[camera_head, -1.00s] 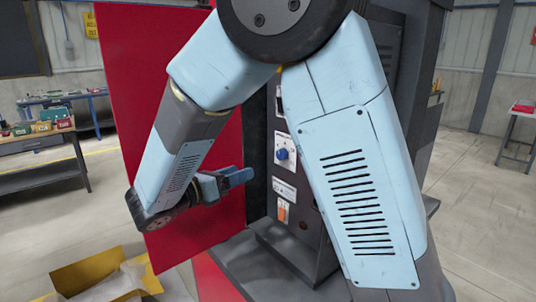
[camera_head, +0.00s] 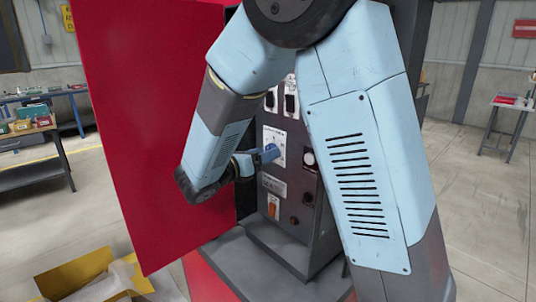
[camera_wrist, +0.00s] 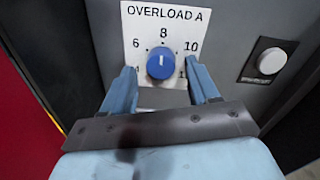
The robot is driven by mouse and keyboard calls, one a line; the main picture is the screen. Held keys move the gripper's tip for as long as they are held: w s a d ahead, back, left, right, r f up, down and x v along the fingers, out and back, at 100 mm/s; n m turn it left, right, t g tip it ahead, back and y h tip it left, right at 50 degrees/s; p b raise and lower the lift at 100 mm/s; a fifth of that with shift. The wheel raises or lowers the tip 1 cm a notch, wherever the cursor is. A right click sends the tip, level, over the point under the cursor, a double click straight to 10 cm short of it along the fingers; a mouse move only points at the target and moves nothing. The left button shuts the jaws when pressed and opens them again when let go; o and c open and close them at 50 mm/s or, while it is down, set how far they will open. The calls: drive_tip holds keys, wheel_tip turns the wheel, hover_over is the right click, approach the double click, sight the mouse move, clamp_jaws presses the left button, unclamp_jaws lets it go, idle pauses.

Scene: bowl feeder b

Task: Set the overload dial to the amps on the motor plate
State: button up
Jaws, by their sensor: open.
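The overload dial is a blue round knob (camera_wrist: 160,63) on a white plate marked OVERLOAD A (camera_wrist: 150,28). Its white pointer mark points up, toward 8. The figures 6, 8 and 10 are readable; the lower marks are partly hidden by my fingers. My gripper (camera_wrist: 161,78) is open, with one finger on each side of the knob. I cannot tell whether the fingers touch it. In the head view my gripper (camera_head: 268,154) is at the dial plate (camera_head: 281,142). A small plate (camera_head: 274,185) below it has print too small to read.
A white round knob (camera_wrist: 271,60) sits right of the dial. An orange switch (camera_head: 273,207) is lower on the panel. The red door (camera_head: 150,130) stands open at the left, close to my forearm. An open cardboard box (camera_head: 90,280) lies at front left.

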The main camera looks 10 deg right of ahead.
drive_tip(key=shift+w+d, duration=0.2)
drive_tip(key=shift+d, duration=0.1)
drive_tip(key=c, duration=1)
drive_tip(key=shift+c, duration=0.2)
